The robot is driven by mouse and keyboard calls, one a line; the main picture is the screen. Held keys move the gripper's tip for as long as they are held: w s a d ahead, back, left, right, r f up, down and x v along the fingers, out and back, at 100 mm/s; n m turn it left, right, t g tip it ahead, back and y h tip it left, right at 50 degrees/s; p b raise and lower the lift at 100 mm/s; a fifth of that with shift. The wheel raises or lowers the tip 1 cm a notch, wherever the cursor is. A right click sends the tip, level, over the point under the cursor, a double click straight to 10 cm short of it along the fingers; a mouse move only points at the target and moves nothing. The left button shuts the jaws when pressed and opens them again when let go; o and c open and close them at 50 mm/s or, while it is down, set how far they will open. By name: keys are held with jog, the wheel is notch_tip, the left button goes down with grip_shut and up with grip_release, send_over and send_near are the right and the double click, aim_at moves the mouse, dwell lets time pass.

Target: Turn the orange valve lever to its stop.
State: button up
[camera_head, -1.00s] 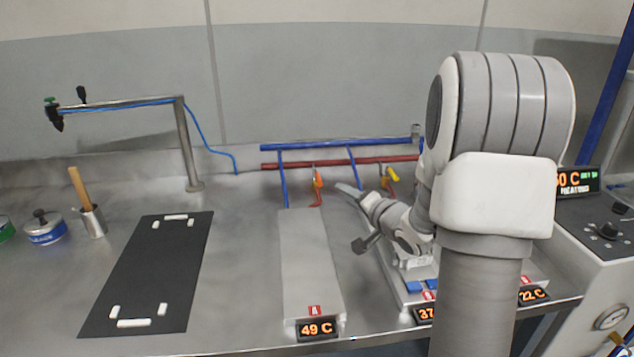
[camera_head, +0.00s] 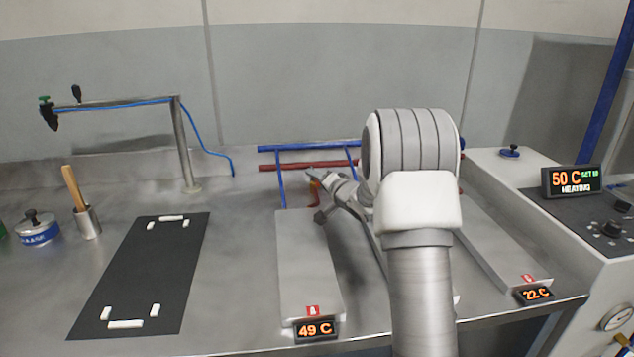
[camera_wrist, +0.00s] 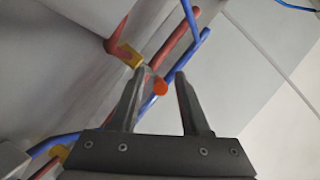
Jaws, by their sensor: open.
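The orange valve lever (camera_wrist: 160,88) shows in the wrist view as a round orange end between my two open fingers, with a gap to each side. A yellow valve body (camera_wrist: 125,54) sits on the red pipe just beyond the left fingertip. My gripper (camera_wrist: 160,73) is open and holds nothing. In the head view my gripper (camera_head: 314,175) is at the orange lever (camera_head: 314,186) behind the plate marked 49 C, and partly hides it. I cannot tell whether a finger touches the lever.
Blue (camera_head: 300,148) and red (camera_head: 290,166) pipes run along the back wall, with blue branches coming down. The 49 C plate (camera_head: 305,250) lies in front. My arm hides much of the middle plate. A heater console (camera_head: 590,215) stands at right. A black mat (camera_head: 145,275) lies at left.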

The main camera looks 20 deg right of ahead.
jog(key=shift+c, duration=0.4)
grip_shut()
dwell(1.1)
